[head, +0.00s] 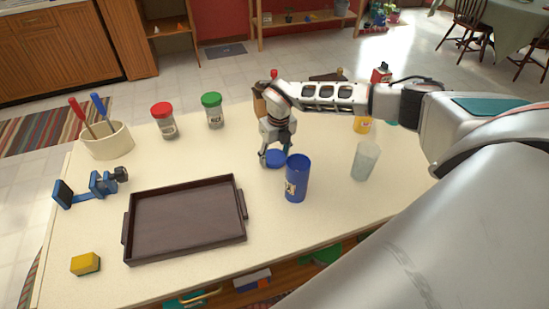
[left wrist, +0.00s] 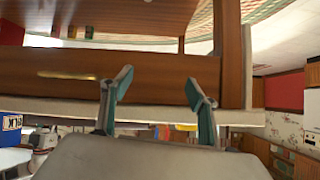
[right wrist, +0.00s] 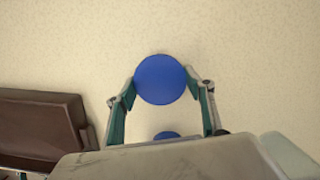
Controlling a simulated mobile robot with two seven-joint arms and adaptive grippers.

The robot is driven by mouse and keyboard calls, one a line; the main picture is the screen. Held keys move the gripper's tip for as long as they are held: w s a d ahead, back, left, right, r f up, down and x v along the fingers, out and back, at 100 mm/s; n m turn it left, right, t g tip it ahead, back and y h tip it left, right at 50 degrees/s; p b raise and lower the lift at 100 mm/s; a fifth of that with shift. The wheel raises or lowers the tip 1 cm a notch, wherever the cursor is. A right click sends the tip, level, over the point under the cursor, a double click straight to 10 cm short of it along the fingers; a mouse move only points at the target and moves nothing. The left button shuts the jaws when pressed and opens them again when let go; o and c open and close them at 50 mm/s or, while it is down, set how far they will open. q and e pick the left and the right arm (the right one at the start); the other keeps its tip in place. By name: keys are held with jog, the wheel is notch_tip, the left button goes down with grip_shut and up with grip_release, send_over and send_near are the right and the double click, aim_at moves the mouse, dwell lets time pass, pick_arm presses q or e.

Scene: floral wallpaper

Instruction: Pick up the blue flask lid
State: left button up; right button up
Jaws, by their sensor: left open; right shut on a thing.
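The blue flask lid (head: 275,158) is a round blue disc at the table's middle, just behind the blue flask (head: 297,180), which stands upright with a label. My right gripper (head: 277,152) points down over the lid with its fingers on either side. In the right wrist view the lid (right wrist: 160,80) sits between the fingertips (right wrist: 160,92), and the gripper is shut on it. I cannot tell whether the lid still touches the table. A smaller blue shape (right wrist: 166,135) shows below it. My left gripper (left wrist: 158,90) is open and empty, facing a wooden panel; it is outside the head view.
A dark tray (head: 187,258) lies front left, with a yellow block (head: 85,264) beside it. A translucent cup (head: 365,160) stands right of the flask. Red-lidded (head: 164,121) and green-lidded (head: 213,111) jars, a utensil crock (head: 107,141) and a blue clamp-like tool (head: 103,183) stand left.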

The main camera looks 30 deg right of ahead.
aim_at(275, 157)
notch_tip(275, 157, up, 20)
jog(key=s+a+m+g, duration=0.1)
jog(key=s+a+m, duration=0.3)
jog(key=m, duration=0.8)
jog(key=s+a+f+m+g, duration=0.1)
jog(key=s+a+m, duration=0.3)
jog(key=m, duration=0.7)
jog(key=s+a+m, duration=0.4)
jog(key=s+m, duration=0.1)
jog(key=m, duration=0.7)
jog(key=shift+a+f+m+g+b, duration=0.2)
jog(key=shift+a+m+g+b, duration=0.1)
jog(key=shift+a+g, duration=0.1)
